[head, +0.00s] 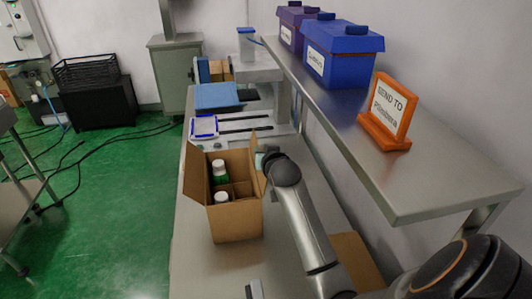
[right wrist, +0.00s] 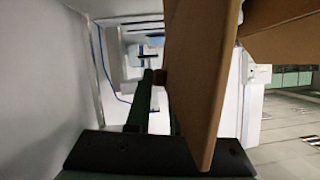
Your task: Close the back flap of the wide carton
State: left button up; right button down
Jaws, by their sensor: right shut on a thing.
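The wide carton (head: 236,220) stands open on the steel bench, with white-capped bottles (head: 220,168) and dividers inside. Its left flap (head: 195,165) stands up and leans outward; another flap (head: 243,140) rises at the far side. My right gripper (head: 264,160) is at the carton's upper right edge, its fingers partly hidden by cardboard and my wrist. In the right wrist view, a brown carton flap (right wrist: 203,70) stands upright at the jaws, close against the dark fingers. The gripper is shut on this flap. My left gripper is not in view.
A steel shelf (head: 425,180) overhangs the bench on the right, carrying blue (head: 342,55) and purple (head: 297,25) bins and an orange sign stand (head: 390,112). A blue-and-white pad (head: 203,127) lies beyond the carton. The bench strip before the carton is mostly clear.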

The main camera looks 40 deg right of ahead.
jog(key=shift+w+a+n, duration=0.1)
jog(key=shift+a+n, duration=0.15)
jog(key=shift+n, duration=0.05)
jog(key=shift+g, duration=0.3)
jog(key=c, duration=0.8)
grip_release()
jog(key=shift+h, duration=0.3)
jog(key=shift+c, duration=0.2)
jog(key=shift+a+r, duration=0.15)
jog(key=v, duration=1.2)
jog(key=shift+s+b, duration=0.25)
jog(key=shift+b, duration=0.1)
jog(key=shift+c, duration=0.4)
